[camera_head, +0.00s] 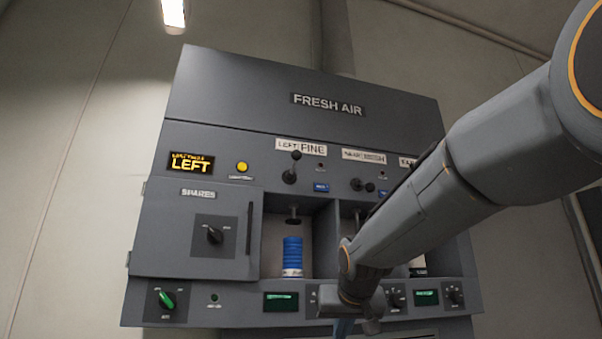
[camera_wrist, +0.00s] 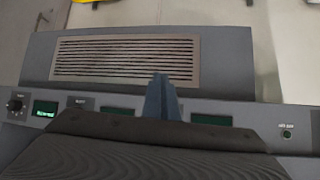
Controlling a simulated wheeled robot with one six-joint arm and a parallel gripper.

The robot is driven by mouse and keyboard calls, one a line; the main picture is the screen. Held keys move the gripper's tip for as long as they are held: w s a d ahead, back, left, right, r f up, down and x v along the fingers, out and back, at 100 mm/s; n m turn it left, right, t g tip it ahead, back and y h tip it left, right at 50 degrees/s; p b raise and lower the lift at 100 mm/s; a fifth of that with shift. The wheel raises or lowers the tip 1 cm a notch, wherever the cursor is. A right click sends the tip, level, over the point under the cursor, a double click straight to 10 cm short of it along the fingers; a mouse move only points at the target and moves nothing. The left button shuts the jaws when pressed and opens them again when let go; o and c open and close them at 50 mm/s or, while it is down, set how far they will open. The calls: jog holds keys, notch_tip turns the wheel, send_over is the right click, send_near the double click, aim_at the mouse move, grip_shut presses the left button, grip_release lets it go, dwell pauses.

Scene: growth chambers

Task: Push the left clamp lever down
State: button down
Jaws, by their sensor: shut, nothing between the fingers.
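The left clamp lever (camera_head: 290,168) is a dark lever with a round black knob, below the "LEFT FINE" label. It stands up, knob at the top. Below it, a clamp plunger (camera_head: 293,219) hangs above a blue ribbed cartridge (camera_head: 292,255) in the left bay, with a gap between them. My gripper (camera_head: 343,327) is low in front of the panel's bottom edge, below and right of the lever, partly cut off by the frame. In the wrist view my gripper (camera_wrist: 161,82) shows its blue-grey fingers together and empty, in front of a vent grille. The lever is not in the wrist view.
A second lever (camera_head: 363,186) lies to the right, with its knob sideways. The spares door (camera_head: 160,235) is shut at the left. My arm covers the right bays. The lower strip (camera_head: 235,298) carries knobs and green displays. A vent grille (camera_wrist: 125,58) shows in the wrist view.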

jog(key=a+r+t+y+p, duration=0.1)
jog(key=a+r+t, duration=0.25)
jog(key=r, duration=1.75)
jog(key=s+a+r+t+y, duration=0.1)
jog(key=s+r, duration=0.3)
jog(key=r, duration=1)
jog(key=s+a+r+t+y+p, duration=0.1)
jog(key=s+r+t, duration=0.3)
jog(key=r, duration=1.1)
jog(key=shift+s+a+p, duration=0.3)
jog(key=shift+s+a, duration=0.05)
jog(key=shift+s, duration=0.15)
jog(key=r+p, duration=0.1)
jog(key=p, duration=0.5)
send_over(295, 161)
jog(key=s+d, duration=0.2)
jog(key=s, duration=0.1)
jog(key=shift+s+a+f+b, duration=0.1)
jog(key=shift+f+b, duration=0.05)
jog(key=shift+f, duration=0.7)
jog(key=shift+s+a+f+b, duration=0.1)
jog(key=shift+f+b, duration=0.05)
jog(key=shift+f, duration=0.7)
jog(key=shift+d+f+b, duration=0.1)
jog(key=shift+f+b, duration=0.05)
jog(key=shift+b, duration=0.45)
